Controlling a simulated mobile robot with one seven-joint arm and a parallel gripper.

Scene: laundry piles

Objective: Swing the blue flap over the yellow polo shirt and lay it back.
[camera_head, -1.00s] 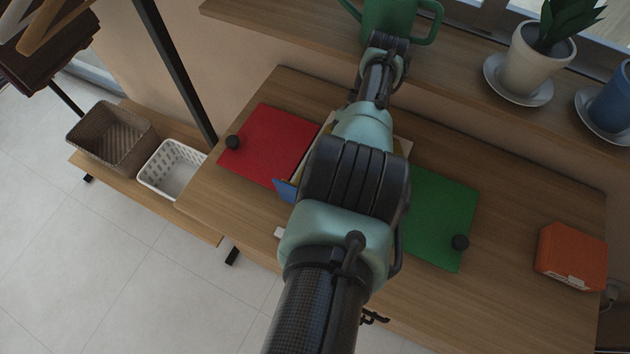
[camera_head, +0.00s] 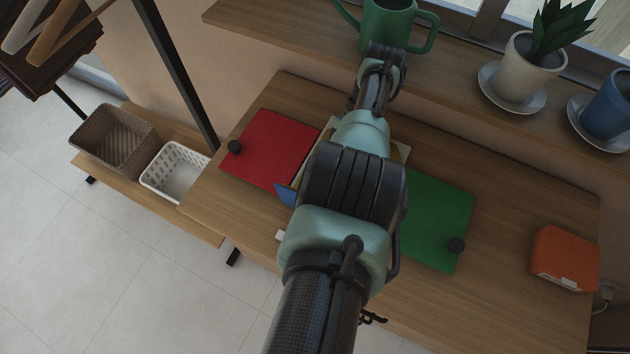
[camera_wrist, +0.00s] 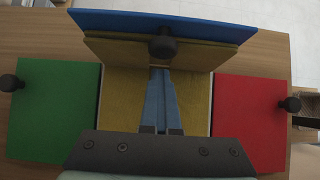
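The blue flap (camera_wrist: 210,27) is raised at the top of the wrist view, tilted up from the board. A black knob (camera_wrist: 163,45) stands out from its middle. Yellow cloth of the polo shirt (camera_wrist: 120,55) lies along the flap's inner face, and more lies flat on the middle panel. My gripper (camera_wrist: 160,72) has its two fingers close together over the middle panel, tips just below the knob. Nothing shows between them; I cannot tell whether they touch the flap. In the head view, my arm hides most of the shirt, leaving a corner of the blue flap (camera_head: 286,194).
The red flap (camera_head: 270,150) and green flap (camera_head: 437,220) lie flat on either side, each with a black knob. An orange box (camera_head: 565,258) sits at the table's right. A green watering can (camera_head: 385,25) and potted plants stand on the shelf behind. Baskets stand low at left.

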